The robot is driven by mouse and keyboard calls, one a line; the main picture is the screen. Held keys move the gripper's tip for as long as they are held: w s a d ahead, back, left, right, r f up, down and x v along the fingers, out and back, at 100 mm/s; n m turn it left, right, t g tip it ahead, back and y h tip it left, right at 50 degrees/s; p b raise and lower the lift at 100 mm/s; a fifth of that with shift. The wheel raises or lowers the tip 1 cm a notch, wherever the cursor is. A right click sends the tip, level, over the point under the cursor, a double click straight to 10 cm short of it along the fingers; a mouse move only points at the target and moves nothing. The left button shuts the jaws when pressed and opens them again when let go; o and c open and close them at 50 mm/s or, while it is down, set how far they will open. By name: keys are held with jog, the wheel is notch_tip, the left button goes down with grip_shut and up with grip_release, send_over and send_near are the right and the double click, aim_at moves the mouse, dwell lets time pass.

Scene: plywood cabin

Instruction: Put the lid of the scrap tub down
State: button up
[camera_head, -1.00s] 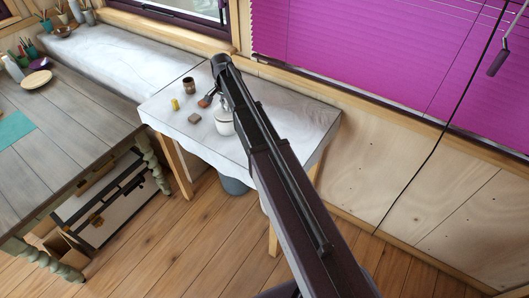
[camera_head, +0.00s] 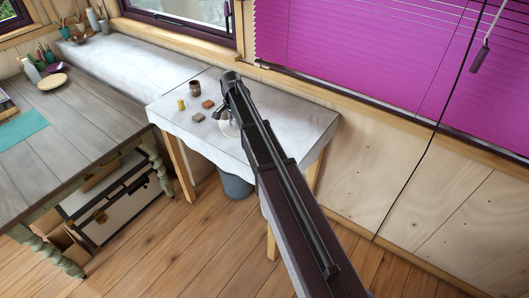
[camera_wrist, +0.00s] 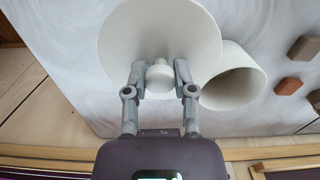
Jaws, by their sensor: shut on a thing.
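The lid (camera_wrist: 160,30) is a pale round disc with a knob (camera_wrist: 159,76), seen in the wrist view. My gripper (camera_wrist: 158,75) has its two fingers closed on the knob, one each side. The scrap tub (camera_wrist: 238,78) is a pale, open-mouthed cylinder just right of the lid in the wrist view. The lid overlaps part of the tub in that picture; I cannot tell whether they touch. In the head view, a white shape (camera_head: 229,129) on the small table is mostly hidden behind my arm, and I cannot separate lid from tub there.
A grey bucket (camera_head: 236,187) stands underneath. The wall and purple blind (camera_head: 360,55) are behind.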

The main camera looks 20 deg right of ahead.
aim_at(235, 124)
jog(key=shift+s+f+b, duration=0.15)
jog(key=shift+f+b, duration=0.55)
jog(key=shift+f, duration=0.1)
jog(key=shift+s+f+b, duration=0.1)
jog(key=shift+f+b, duration=0.55)
jog(key=shift+f, duration=0.15)
